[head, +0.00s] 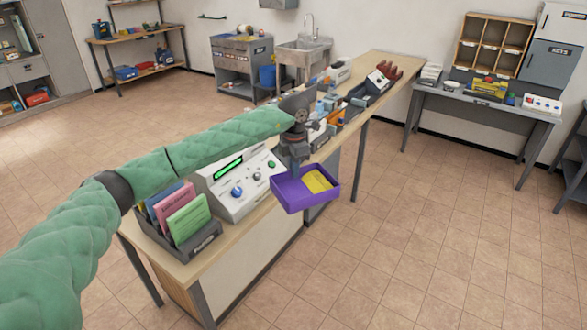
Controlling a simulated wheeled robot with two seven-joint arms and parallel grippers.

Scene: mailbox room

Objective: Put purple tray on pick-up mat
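The purple tray (288,196) hangs in the air past the front edge of the long wooden counter. A flat yellow piece (317,181) lies in it. My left gripper (295,168) points down at the tray's rear rim and appears shut on it; the fingertips are small and partly hidden by the rim. The tray looks roughly level. I cannot make out a pick-up mat. My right gripper is out of view.
A white control box (240,184) and a grey file holder (178,236) stand on the counter (262,208). Several small items crowd its far part. A grey desk (480,104) with cubbyholes (494,45) stands back right. The tiled floor between is clear.

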